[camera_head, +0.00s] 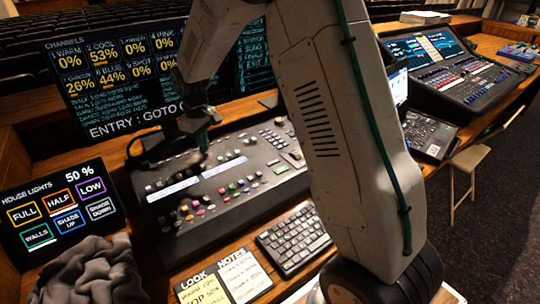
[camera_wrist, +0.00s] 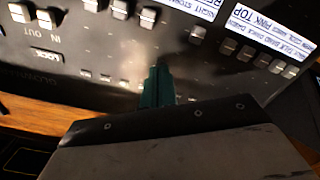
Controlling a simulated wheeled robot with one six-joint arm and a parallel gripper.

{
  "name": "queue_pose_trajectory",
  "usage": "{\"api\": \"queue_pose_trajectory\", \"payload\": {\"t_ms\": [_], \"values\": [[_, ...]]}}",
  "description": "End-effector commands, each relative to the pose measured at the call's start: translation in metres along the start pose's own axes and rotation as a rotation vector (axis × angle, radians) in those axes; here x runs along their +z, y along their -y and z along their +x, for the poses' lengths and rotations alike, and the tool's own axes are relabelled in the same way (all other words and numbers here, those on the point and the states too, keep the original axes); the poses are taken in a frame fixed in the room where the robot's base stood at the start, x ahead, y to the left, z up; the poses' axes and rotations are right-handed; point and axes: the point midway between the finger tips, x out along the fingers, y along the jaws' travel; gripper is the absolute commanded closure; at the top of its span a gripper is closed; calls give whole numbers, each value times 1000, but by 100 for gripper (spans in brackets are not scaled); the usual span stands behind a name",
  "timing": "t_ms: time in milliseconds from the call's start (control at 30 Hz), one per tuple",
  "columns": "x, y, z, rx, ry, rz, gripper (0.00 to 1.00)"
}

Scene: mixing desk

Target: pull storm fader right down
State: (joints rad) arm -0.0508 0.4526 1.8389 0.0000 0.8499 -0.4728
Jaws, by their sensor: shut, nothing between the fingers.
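The lighting desk (camera_head: 235,200) stands under my gripper, with rows of small fader caps and two white label strips. In the wrist view the desk (camera_wrist: 110,55) shows upside down. One fader cap (camera_wrist: 198,35) sits under the upper label strip (camera_wrist: 197,8), whose print is cut off by the frame edge. Another cap (camera_wrist: 148,18) sits further left. I cannot tell for sure which one is the storm fader. My gripper (camera_head: 202,140) is shut and empty over the back left of the desk. Its teal fingertips (camera_wrist: 157,75) are close to the desk surface; contact cannot be told.
A channel monitor (camera_head: 110,75) stands behind the desk. A house-lights touchscreen (camera_head: 62,210) and grey cloth (camera_head: 90,275) are at left. A keyboard (camera_head: 292,237) and note sheets (camera_head: 240,272) lie in front. A second console (camera_head: 455,75) is at right. My arm hides the middle.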

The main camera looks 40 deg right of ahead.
Motion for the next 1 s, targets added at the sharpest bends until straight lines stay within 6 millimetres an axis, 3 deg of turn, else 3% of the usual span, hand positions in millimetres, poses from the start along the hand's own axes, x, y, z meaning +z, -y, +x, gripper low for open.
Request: {"api": "queue_pose_trajectory", "payload": {"t_ms": [1000], "values": [[0, 0, 7, 0, 1, 0, 100]]}}
